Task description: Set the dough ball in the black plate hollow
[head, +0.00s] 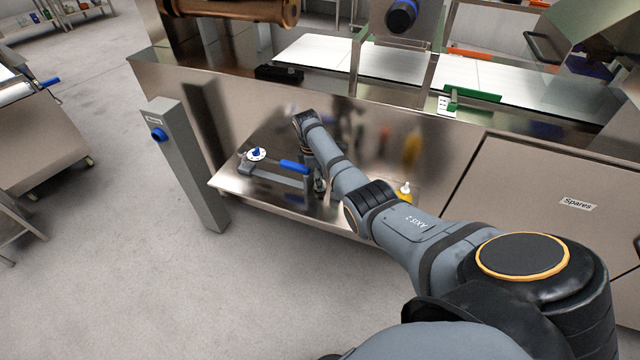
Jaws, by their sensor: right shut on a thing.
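My right arm reaches from the lower right to a low steel shelf (330,218). My right gripper (319,186) points down close over this shelf, partly hidden by its own arm. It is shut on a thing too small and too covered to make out. I cannot make out a dough ball or a black plate hollow anywhere in view. A grey device with a white dial (256,153) and a blue handle (295,166) stands on the shelf, just left of the gripper. My left gripper is not in view.
A grey post (188,170) with a blue knob stands left of the shelf. A yellow bottle (405,192) is partly behind my arm. A steel counter with a white belt (400,62) and a green bracket (470,94) runs behind.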

